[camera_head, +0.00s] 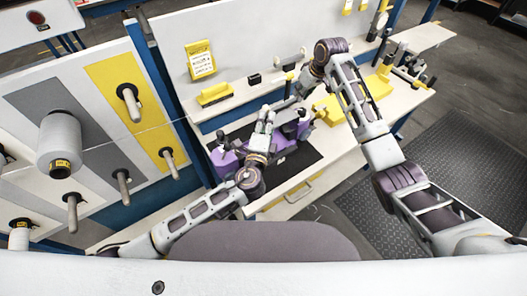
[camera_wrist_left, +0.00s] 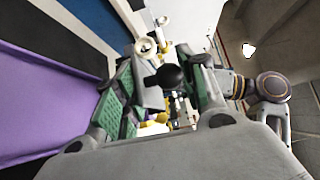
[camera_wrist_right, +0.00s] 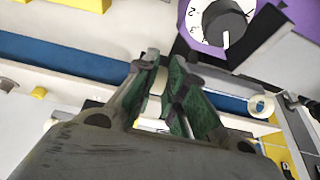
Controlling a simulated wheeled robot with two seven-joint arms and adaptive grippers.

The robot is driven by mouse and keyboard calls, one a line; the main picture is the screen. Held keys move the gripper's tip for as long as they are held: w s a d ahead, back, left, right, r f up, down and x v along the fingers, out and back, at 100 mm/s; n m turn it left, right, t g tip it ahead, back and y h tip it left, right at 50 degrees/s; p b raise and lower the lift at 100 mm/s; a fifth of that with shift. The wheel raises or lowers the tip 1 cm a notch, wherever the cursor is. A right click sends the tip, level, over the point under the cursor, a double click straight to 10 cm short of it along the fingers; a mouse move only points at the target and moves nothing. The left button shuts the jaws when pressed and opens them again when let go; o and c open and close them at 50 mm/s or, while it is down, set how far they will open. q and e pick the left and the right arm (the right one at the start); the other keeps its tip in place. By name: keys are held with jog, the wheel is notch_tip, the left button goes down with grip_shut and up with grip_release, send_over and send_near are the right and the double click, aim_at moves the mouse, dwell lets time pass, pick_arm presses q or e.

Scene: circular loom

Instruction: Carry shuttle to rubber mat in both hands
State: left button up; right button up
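The purple shuttle (camera_head: 228,162) lies on the bench in the head view, partly hidden behind my left gripper. Its purple side fills the left of the left wrist view (camera_wrist_left: 45,100). A purple body with a white numbered dial (camera_wrist_right: 222,22) shows in the right wrist view. My right gripper (camera_wrist_right: 160,72) is open, with no clearly held object, above the shuttle's far side.
A yellow block (camera_head: 215,94) and a yellow sign (camera_head: 200,60) are at the back. Yellow fixtures (camera_head: 378,83) stand on the bench at right. A peg panel with a large grey spool (camera_head: 59,138) stands at left. A ridged dark floor mat (camera_head: 450,150) lies at right.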

pick_arm(q)
jog(key=o, duration=0.4)
jog(key=shift+r, duration=0.1)
pick_arm(e)
jog(key=o, duration=0.4)
pick_arm(q)
jog(key=shift+s, duration=0.1)
jog(key=shift+s+a, duration=0.4)
jog(key=shift+s, duration=1.55)
jog(key=shift+s+a, duration=0.4)
jog(key=shift+s, duration=1.5)
jog(key=shift+s+a, duration=0.4)
jog(key=shift+s, duration=1.55)
pick_arm(e)
jog(key=shift+s+r, duration=0.1)
jog(key=shift+r, duration=0.1)
jog(key=shift+v, duration=5.85)
jog(key=shift+d, duration=0.1)
pick_arm(q)
jog(key=shift+s, duration=0.15)
pick_arm(e)
jog(key=shift+s+f, duration=0.15)
jog(key=shift+s, duration=0.05)
